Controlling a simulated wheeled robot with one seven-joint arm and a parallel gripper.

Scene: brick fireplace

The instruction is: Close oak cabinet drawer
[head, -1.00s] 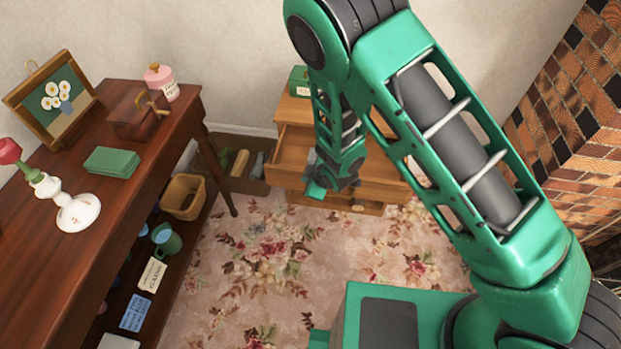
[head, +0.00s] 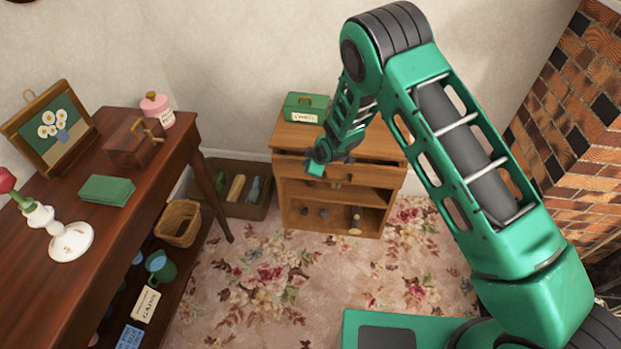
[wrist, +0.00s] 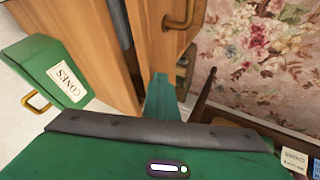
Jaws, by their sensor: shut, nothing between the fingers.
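The oak cabinet (head: 389,151) stands against the back wall. Its top drawer (head: 352,173) looks nearly in. In the wrist view a narrow dark gap shows between the cabinet top (wrist: 95,45) and the drawer front (wrist: 150,40), so the drawer is slightly open. A brass handle (wrist: 180,14) is on the drawer front. My gripper (head: 317,168) is shut and empty at the left part of the drawer front. Its green fingers (wrist: 161,92) show close to the drawer's end in the wrist view; I cannot tell whether they touch it.
A green box (head: 303,106) labelled "CONES" sits on the cabinet top. Open shelves below hold small items. A crate (head: 243,208) stands on the floor left of the cabinet. A dark wooden table (head: 60,270) is at left, a brick fireplace (head: 570,110) at right. Floral carpet in front is clear.

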